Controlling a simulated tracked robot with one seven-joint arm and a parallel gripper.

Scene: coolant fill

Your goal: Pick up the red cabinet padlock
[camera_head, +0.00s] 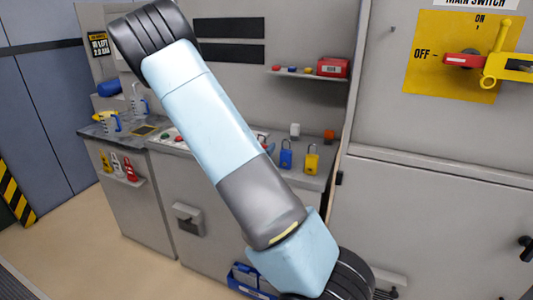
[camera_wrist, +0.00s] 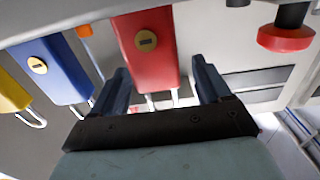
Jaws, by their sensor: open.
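The red padlock (camera_wrist: 146,62) shows large in the wrist view, with a brass keyhole disc on its face and its shackle pointing down in the picture. My gripper (camera_wrist: 161,88) is open, with one dark finger on each side of the padlock. The shackle end lies between the fingers, close to the palm. I cannot tell whether either finger touches it. In the head view my arm covers the place left of the blue padlock, and I cannot make out the red padlock or my gripper there.
The blue padlock (camera_head: 286,157) and yellow padlock (camera_head: 311,161) stand on the counter; the blue one is close beside my finger in the wrist view (camera_wrist: 62,70). A red knob (camera_wrist: 287,38) is at the upper right there. A shelf with a red box (camera_head: 333,67) is above.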

